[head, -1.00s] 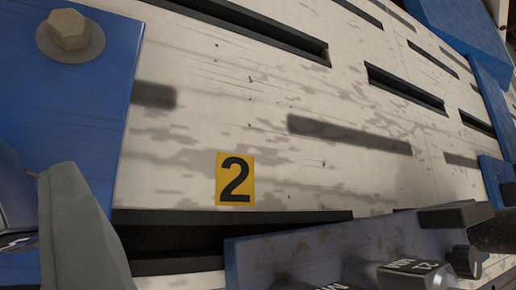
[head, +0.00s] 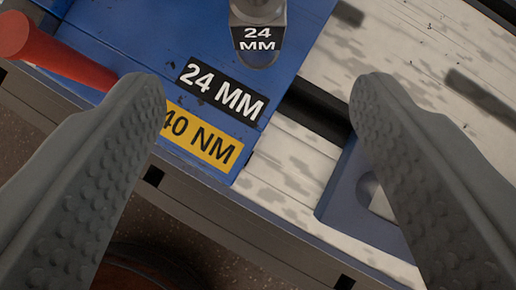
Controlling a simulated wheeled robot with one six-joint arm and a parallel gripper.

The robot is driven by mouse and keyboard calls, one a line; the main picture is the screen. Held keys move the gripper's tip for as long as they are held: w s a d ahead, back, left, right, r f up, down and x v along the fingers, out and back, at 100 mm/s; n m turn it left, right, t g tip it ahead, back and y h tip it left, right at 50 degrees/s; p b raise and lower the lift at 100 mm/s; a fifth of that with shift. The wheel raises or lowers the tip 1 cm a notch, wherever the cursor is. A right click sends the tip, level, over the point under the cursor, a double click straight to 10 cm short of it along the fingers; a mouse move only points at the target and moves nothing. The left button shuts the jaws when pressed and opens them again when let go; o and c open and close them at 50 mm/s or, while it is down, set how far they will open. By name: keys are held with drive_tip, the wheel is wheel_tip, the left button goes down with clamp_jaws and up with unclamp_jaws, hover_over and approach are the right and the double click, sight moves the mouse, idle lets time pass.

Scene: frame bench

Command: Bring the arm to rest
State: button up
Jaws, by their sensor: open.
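My gripper (head: 258,95) is open in the head view. Its two grey studded fingers come in from the lower left and lower right, wide apart, with nothing between them. They hang over the front edge of the bench (head: 285,180). Between the fingertips I see a blue surface with a black "24 MM" label (head: 222,91) and a yellow label (head: 203,138) reading "40 NM", its left end hidden by the left finger.
A grey metal tool end marked "24 MM" (head: 257,38) stands on the blue surface at the top. A red handle (head: 50,55) lies at the upper left. A blue plate (head: 350,205) is partly behind the right finger. Dark floor (head: 230,250) shows below the bench edge.

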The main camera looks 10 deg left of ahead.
drive_tip(key=shift+r, duration=0.1)
idle(0.3)
drive_tip(key=s+a+r+m+t+h, duration=0.1)
drive_tip(key=a+r+t+h, duration=0.3)
drive_tip(key=r, duration=1.2)
drive_tip(key=a+r+t, duration=0.1)
drive_tip(key=a+r, duration=0.5)
drive_tip(key=r, duration=0.9)
drive_tip(key=s+a+r+t, duration=0.1)
drive_tip(key=s+a+r, duration=0.3)
drive_tip(key=s+r, duration=0.3)
drive_tip(key=s+a+r+m+t+y, duration=0.1)
drive_tip(key=s+a+r, duration=0.4)
drive_tip(key=s+r, duration=0.2)
drive_tip(key=s+a+r+t, duration=0.1)
drive_tip(key=s+a+r, duration=0.3)
drive_tip(key=s, duration=0.5)
wheel_tip(320, 180, up, 3)
drive_tip(key=shift+a+f+m+t+y, duration=0.1)
drive_tip(key=shift+a+m+t+y, duration=0.1)
drive_tip(key=shift+m+t+y, duration=0.15)
drive_tip(key=shift+c, duration=0.2)
